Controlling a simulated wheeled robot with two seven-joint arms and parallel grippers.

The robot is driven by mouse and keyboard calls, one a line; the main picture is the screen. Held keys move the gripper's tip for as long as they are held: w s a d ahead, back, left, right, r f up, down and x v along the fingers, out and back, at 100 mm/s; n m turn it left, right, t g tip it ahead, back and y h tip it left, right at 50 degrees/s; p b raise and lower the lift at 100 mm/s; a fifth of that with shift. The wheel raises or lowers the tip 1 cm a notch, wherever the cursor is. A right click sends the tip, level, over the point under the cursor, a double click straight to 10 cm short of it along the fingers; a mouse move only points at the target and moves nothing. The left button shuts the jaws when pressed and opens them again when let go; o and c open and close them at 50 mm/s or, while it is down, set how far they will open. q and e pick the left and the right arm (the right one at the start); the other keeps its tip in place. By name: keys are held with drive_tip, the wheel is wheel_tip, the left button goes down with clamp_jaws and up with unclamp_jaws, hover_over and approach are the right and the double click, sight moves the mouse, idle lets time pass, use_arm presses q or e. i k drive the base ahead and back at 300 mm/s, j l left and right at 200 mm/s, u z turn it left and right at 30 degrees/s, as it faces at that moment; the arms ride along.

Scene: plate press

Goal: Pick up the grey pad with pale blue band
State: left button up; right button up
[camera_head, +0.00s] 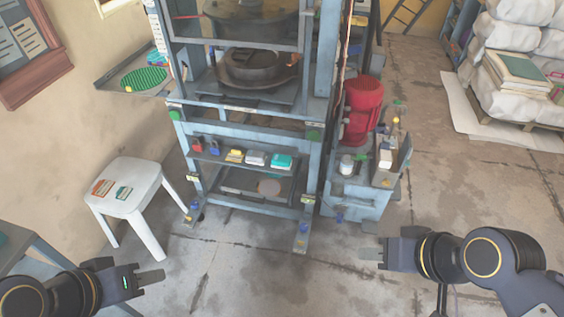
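A row of small pads lies on the blue-grey shelf (222,163) across the front of the press. A pale grey-white pad (255,158) with a light bluish tone sits between a yellow pad (234,156) and a teal pad (281,161). It is the closest match to the grey pad; its band is too small to make out. My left gripper (152,279) is at the lower left, near the stool and well apart from the shelf. My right gripper (371,254) is at the lower right, over the floor. Neither touches a pad, and their finger gaps are unclear.
A white stool (128,206) with two small cards stands left of the press (255,110). A red motor (362,105) on a blue-grey unit stands to its right. White sacks (505,60) are stacked at the upper right. The floor in front is clear.

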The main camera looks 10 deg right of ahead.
sight(257, 157)
drive_tip(key=i+l, duration=0.45)
drive_tip(key=i+l+u, duration=0.45)
drive_tip(key=l, duration=0.2)
drive_tip(key=i+l+u, duration=0.25)
drive_tip(key=l+u, duration=0.1)
drive_tip(key=u, duration=1.35)
drive_tip(key=k+j, duration=0.05)
